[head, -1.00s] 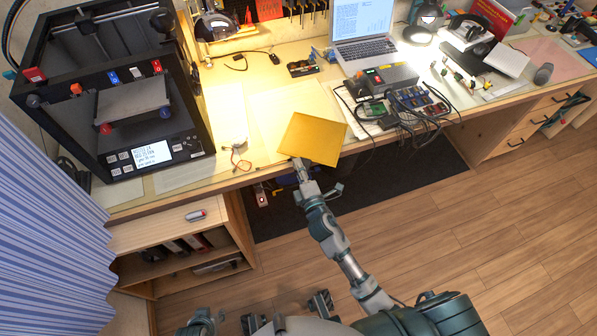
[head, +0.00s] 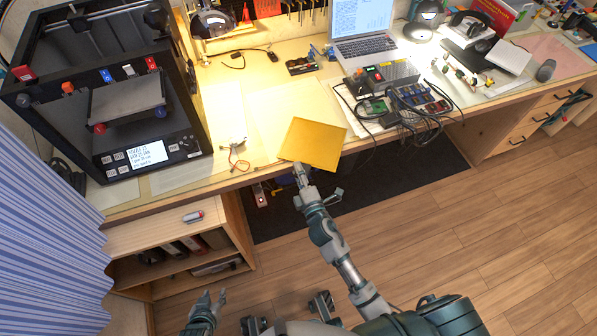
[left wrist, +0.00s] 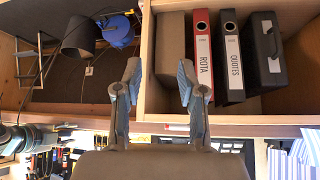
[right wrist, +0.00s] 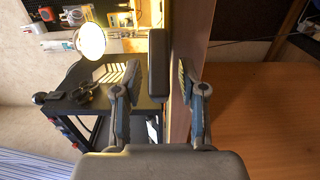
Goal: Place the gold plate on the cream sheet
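The gold plate (head: 312,146) is a flat, square yellow panel by the desk's front edge, its lower right corner showing past that edge. The cream sheet (head: 275,100) lies on the desk behind and left of it. My right gripper (head: 300,170) is at the plate's near edge. In the right wrist view its fingers (right wrist: 157,82) stand apart, with gaps beside a dark bar (right wrist: 158,62) between them; I cannot tell whether this bar is the plate's edge. My left gripper (head: 214,297) is low at the left, open and empty in the left wrist view (left wrist: 158,80).
A black 3D printer (head: 105,100) stands at the left of the desk. A laptop (head: 362,28), power supply (head: 388,75) and cables crowd the right. A small wired part (head: 237,158) lies left of the sheet. A shelf (head: 165,235) is below.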

